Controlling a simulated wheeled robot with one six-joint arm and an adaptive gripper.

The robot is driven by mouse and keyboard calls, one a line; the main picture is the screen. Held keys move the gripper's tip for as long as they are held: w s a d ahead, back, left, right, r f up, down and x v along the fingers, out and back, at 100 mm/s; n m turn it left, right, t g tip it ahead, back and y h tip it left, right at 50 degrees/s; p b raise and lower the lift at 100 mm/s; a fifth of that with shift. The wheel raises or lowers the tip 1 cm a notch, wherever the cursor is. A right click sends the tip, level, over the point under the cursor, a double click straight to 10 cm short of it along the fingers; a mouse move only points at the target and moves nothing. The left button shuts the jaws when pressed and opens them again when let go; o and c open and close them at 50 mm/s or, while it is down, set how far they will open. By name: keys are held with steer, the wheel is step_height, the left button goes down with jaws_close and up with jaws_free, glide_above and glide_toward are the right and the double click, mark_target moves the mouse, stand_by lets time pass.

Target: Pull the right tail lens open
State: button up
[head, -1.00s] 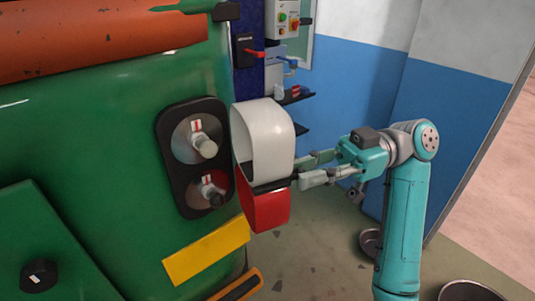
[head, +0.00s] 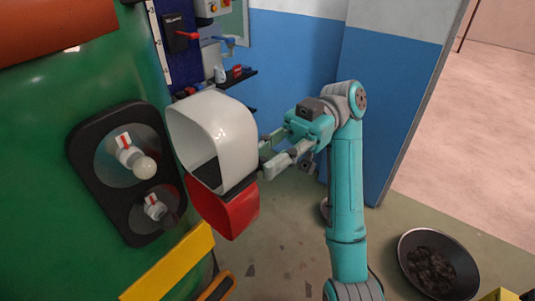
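The right tail lens (head: 228,125) is a hollow shell, white above and red below with a dark band between. It stands swung out to the right of the green body, with its hollow side partly facing me. The black lamp housing (head: 88,160) with two bulbs is uncovered at its left. My gripper (head: 266,156) reaches in from the right to the lens's right edge, near the dark band. Its two fingers look apart, with the tips at or against the lens. Whether they clasp its edge is hidden.
A yellow plate (head: 170,265) sits below the lamp housing. A dark round pan (head: 438,265) stands on the floor at the lower right. Floor between pan and body looks mostly clear.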

steer(key=shift+o, duration=1.1)
steer(key=shift+r, duration=0.1)
step_height(320, 180, up, 10)
